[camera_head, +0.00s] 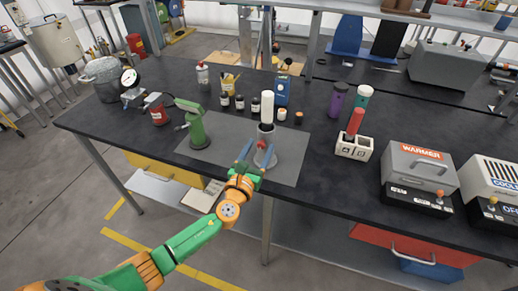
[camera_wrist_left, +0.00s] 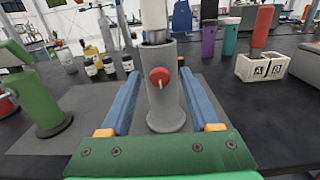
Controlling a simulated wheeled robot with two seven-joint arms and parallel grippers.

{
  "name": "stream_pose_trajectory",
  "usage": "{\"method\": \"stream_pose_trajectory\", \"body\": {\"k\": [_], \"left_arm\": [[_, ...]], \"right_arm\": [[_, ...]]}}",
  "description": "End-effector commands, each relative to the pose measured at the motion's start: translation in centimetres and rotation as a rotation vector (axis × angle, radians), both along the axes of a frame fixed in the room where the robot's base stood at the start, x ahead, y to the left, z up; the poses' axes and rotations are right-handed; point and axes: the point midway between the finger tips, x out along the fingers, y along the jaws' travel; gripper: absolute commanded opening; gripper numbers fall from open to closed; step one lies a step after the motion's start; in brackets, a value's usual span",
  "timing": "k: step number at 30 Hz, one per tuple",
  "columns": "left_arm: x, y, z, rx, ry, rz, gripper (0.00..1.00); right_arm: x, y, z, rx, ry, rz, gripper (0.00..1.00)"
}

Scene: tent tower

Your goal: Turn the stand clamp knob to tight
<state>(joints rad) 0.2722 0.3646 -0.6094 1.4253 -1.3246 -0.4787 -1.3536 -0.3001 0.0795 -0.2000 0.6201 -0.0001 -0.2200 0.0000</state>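The clamp knob is a small red handle (camera_wrist_left: 160,77) on the front of a grey upright stand (camera_wrist_left: 166,108); its long side looks roughly upright. In the head view the red knob (camera_head: 261,143) shows between my left gripper's fingers. A white cylinder (camera_head: 267,106) stands upright in the top of the stand (camera_head: 270,158). My left gripper (camera_head: 258,150) is open, its two blue fingers reaching toward the stand, one on each side of the knob. The fingers do not appear to touch the knob. My right gripper is not in view.
A green device (camera_head: 196,128) stands left of the stand on the grey mat (camera_head: 288,166). Several small jars (camera_head: 239,102) stand behind. A white holder (camera_head: 354,147) with a red cylinder and a grey warmer box (camera_head: 419,168) are to the right.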

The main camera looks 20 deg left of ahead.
Motion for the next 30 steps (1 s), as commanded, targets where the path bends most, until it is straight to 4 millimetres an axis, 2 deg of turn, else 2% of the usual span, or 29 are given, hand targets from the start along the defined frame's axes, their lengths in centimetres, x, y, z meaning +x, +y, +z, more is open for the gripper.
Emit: {"method": "stream_pose_trajectory", "body": {"k": [8, 15, 18, 30], "left_arm": [[-0.4, 0.0, 0.0, 0.000, 0.000, -0.001, 0.62], [-5.4, 0.2, -0.1, -0.001, 0.002, -0.002, 0.62], [-6.7, 0.2, -0.1, 0.000, 0.001, -0.001, 0.62], [-7.1, 0.2, 0.0, 0.000, 0.000, 0.000, 0.62]], "right_arm": [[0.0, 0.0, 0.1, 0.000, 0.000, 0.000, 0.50], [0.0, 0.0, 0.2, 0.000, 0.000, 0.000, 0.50], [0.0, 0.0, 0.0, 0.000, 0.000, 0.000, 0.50], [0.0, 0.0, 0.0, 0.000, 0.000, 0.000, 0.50]]}}
